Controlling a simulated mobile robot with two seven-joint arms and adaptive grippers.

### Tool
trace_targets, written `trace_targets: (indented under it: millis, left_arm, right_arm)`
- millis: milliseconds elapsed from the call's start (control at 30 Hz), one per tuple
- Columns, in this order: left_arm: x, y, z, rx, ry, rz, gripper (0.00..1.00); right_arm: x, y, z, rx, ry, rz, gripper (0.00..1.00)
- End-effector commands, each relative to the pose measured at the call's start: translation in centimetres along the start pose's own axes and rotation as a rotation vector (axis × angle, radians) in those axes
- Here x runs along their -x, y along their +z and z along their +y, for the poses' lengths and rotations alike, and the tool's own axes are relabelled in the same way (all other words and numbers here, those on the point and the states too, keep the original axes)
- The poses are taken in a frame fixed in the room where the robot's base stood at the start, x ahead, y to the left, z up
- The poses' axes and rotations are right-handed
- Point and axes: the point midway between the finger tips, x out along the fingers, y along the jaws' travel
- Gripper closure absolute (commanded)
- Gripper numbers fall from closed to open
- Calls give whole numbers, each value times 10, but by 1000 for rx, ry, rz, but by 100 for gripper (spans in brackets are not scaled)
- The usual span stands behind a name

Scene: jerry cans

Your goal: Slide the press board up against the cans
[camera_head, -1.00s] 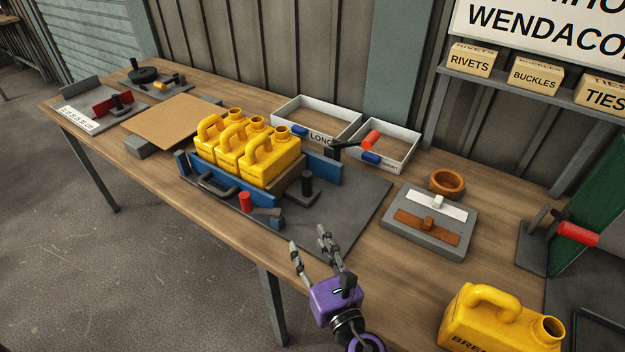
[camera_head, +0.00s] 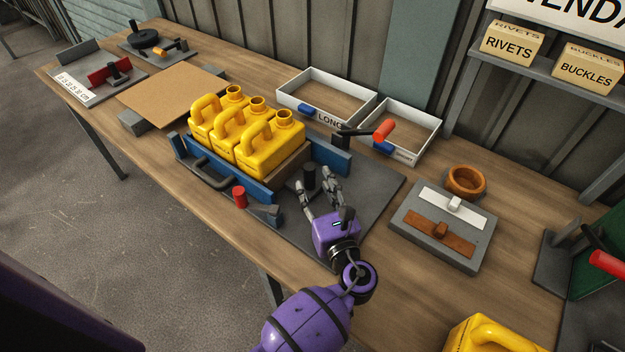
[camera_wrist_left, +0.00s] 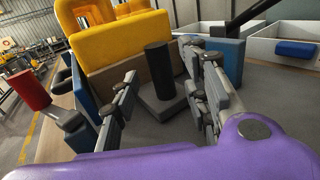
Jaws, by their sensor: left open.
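Three yellow jerry cans (camera_head: 272,150) stand upright in a row between blue walls on a grey base plate (camera_head: 375,200). The brown press board (camera_head: 291,166) stands at the right end of the row, close to the last can; I cannot tell whether they touch. A black upright post (camera_head: 309,177) on a grey foot stands just right of it. In the left wrist view the board (camera_wrist_left: 130,82) is behind the post (camera_wrist_left: 159,70). My left gripper (camera_head: 317,192) is open, its fingers pointing at the post, one on either side. My right gripper is out of view.
A blue wall with a dark handle (camera_head: 212,171) and a red knob (camera_head: 240,197) runs along the front. A red-handled clamp (camera_head: 383,131) is behind the post. White trays (camera_head: 335,98), a grey block with brown and white strips (camera_head: 440,232) and another yellow can (camera_head: 490,336) lie around.

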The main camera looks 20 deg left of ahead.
Motion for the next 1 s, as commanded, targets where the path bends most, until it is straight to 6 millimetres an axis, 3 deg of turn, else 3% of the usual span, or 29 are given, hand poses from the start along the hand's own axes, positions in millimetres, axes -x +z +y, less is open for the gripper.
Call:
trace_targets:
  millis: [200, 467, 800, 1000]
  left_arm:
    - [-19, 0, 0, -1, -1, -1, 58]
    - [-20, -1, 0, 0, -1, 1, 58]
    - [-20, 0, 0, 0, 0, 0, 100]
    - [-22, 3, 1, 0, 0, -3, 100]
  right_arm:
    - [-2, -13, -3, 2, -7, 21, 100]
    - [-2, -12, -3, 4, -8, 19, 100]
    - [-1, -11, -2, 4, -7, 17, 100]
    - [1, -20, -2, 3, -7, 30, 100]
